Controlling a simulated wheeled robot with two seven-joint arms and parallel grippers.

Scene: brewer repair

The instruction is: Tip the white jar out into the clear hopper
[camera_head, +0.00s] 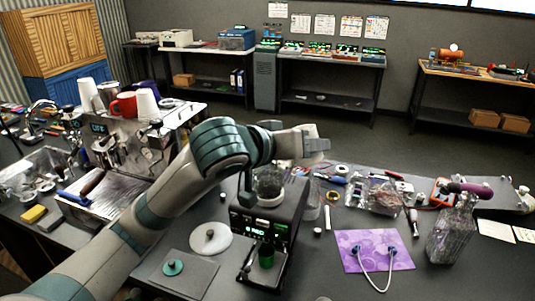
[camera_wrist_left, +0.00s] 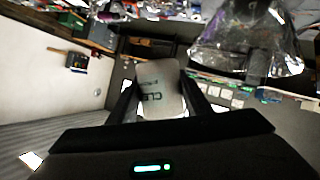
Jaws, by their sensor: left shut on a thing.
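My left gripper (camera_head: 318,145) reaches in over the dark grinder (camera_head: 270,222). It is shut on the white jar (camera_wrist_left: 160,88), which shows between the two fingers in the left wrist view with dark lettering on its side. In the head view the jar (camera_head: 292,144) is mostly hidden by the gripper and looks tipped well over. The clear hopper (camera_head: 270,182) sits on top of the grinder, below the wrist, with dark contents. Its upper part is partly hidden by my arm. I cannot tell whether anything is pouring. My right gripper is not in view.
A purple mat (camera_head: 372,250) with a looped cable lies right of the grinder. A crinkled clear container (camera_head: 450,235) stands at the right. A white disc (camera_head: 211,239) lies left of the grinder. An espresso machine (camera_head: 140,140) with cups stands at the left.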

